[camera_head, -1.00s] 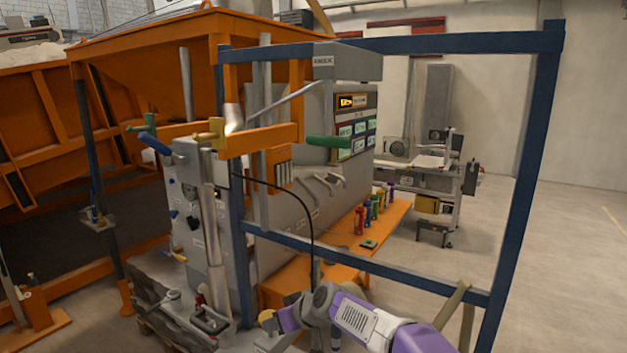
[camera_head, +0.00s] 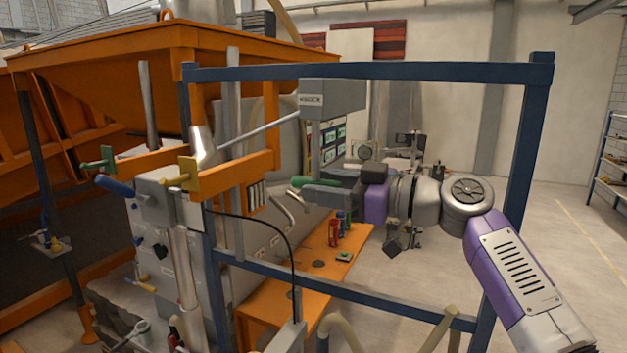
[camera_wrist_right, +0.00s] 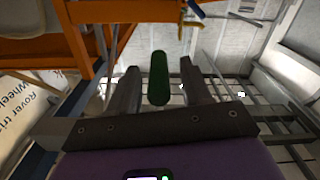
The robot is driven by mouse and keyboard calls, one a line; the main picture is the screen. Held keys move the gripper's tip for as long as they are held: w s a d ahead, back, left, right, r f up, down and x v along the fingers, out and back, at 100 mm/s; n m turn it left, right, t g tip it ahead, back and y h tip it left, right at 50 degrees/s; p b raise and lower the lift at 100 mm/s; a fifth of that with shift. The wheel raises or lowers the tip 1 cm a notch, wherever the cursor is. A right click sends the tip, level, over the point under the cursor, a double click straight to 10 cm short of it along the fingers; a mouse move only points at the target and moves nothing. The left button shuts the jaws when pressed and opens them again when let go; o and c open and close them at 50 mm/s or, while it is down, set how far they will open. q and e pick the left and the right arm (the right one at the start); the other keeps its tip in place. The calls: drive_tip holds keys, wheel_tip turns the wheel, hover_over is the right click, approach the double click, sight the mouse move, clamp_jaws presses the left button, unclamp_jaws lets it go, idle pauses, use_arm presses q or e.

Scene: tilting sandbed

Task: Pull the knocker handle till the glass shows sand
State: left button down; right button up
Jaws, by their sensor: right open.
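A green handle (camera_head: 315,182) sticks out below a grey box (camera_head: 331,99) with a label that seems to read KNOCK. My right gripper (camera_head: 312,190) is at this handle, coming from the right. In the right wrist view the green handle (camera_wrist_right: 158,78) lies between the two spread fingers of my right gripper (camera_wrist_right: 160,70), with gaps on both sides. The fingers are open and not closed on it. A pale, bright tube (camera_head: 201,140) stands by the orange bracket; I cannot tell whether it is the glass or holds sand. My left gripper is not in view.
A blue frame (camera_head: 360,72) stands around the handle, with an upright post (camera_head: 525,180) near my right arm. A large orange hopper (camera_head: 110,75) fills the left. Open floor lies at the right.

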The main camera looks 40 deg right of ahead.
drive_tip(key=shift+x, duration=1.1)
drive_tip(key=shift+c, duration=0.4)
clamp_jaws()
